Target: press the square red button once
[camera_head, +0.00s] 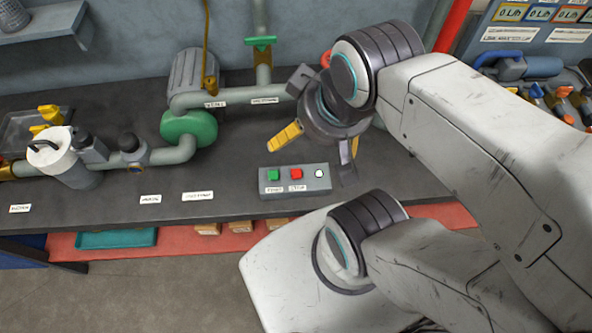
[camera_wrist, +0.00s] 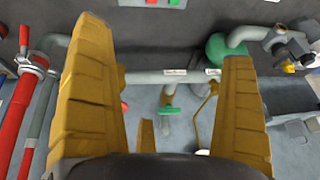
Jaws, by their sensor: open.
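The square red button (camera_head: 296,172) sits in the middle of a grey control box (camera_head: 295,188) on the dark bench. A square green button (camera_head: 274,174) is to its left and a round white light (camera_head: 319,173) to its right. Labels lie below the two square buttons. My gripper (camera_head: 312,160) is open and empty above and behind the box, with its yellow fingers spread. In the wrist view my two fingers (camera_wrist: 166,40) stand apart. There the red button (camera_wrist: 151,2) shows at the top edge, partly cut off, beyond the fingertips. Nothing touches the button.
Grey pipes with a green flange (camera_head: 189,129) and a motor (camera_head: 193,72) stand behind and left of the box. A green valve handle (camera_head: 260,41) is at the back. A white canister (camera_head: 62,158) stands at the left. The bench left of the box is fairly clear.

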